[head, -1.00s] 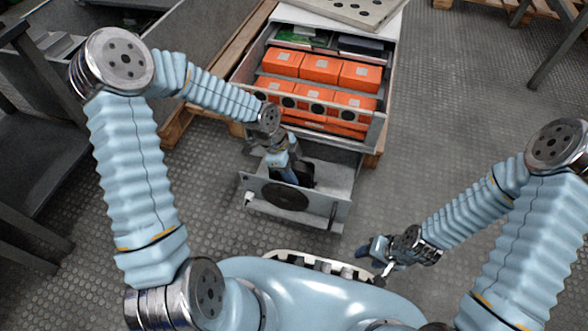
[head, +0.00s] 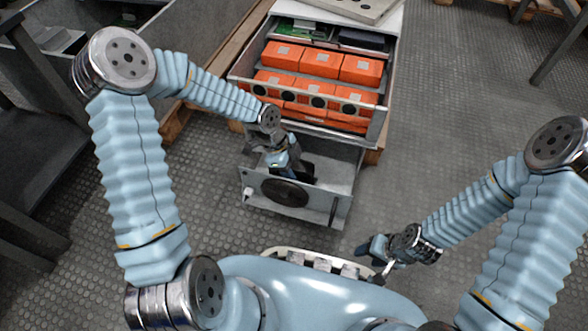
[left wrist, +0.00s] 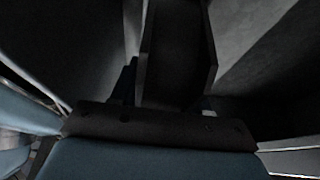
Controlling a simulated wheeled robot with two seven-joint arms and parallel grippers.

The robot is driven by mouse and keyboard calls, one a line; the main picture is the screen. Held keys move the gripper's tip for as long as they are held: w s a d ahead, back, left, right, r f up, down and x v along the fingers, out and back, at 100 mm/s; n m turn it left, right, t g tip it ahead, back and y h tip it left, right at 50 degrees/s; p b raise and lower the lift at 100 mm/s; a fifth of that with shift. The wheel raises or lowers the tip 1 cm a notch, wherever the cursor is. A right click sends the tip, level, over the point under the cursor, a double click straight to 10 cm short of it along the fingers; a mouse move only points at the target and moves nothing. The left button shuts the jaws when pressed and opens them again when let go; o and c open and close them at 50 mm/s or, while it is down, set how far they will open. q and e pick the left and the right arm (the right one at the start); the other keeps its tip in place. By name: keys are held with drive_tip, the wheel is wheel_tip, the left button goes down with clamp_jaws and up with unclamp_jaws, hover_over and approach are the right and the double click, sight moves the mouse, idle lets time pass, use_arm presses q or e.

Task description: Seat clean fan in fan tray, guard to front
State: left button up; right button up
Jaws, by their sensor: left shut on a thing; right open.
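The fan tray (head: 318,212) is the grey metal drawer pulled out at the bottom of the cabinet. Its front panel has a round opening, with a dark round face (head: 285,192) showing in it. My left gripper (head: 284,172) reaches down into the tray from behind the front panel. It is shut on a dark fan (head: 307,172), mostly hidden by the gripper and panel. In the left wrist view the dark fan (left wrist: 178,55) fills the space between the fingers. I cannot tell which way its guard faces or whether it touches the tray floor. My right gripper (head: 370,248) is open and empty, low at the right.
Above the tray is an open drawer (head: 376,128) with several orange capacitor blocks (head: 320,69). A pale panel with holes (head: 350,8) lies on the cabinet top. A wooden pallet (head: 178,120) lies under the cabinet.

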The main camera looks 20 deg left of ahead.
use_arm(q)
drive_tip(key=shift+f, duration=0.15)
idle(0.6)
drive_tip(key=o, duration=1.4)
drive_tip(key=shift+c, duration=0.2)
drive_tip(key=p+v, duration=0.4)
drive_tip(key=v, duration=1)
drive_tip(key=shift+f, duration=0.1)
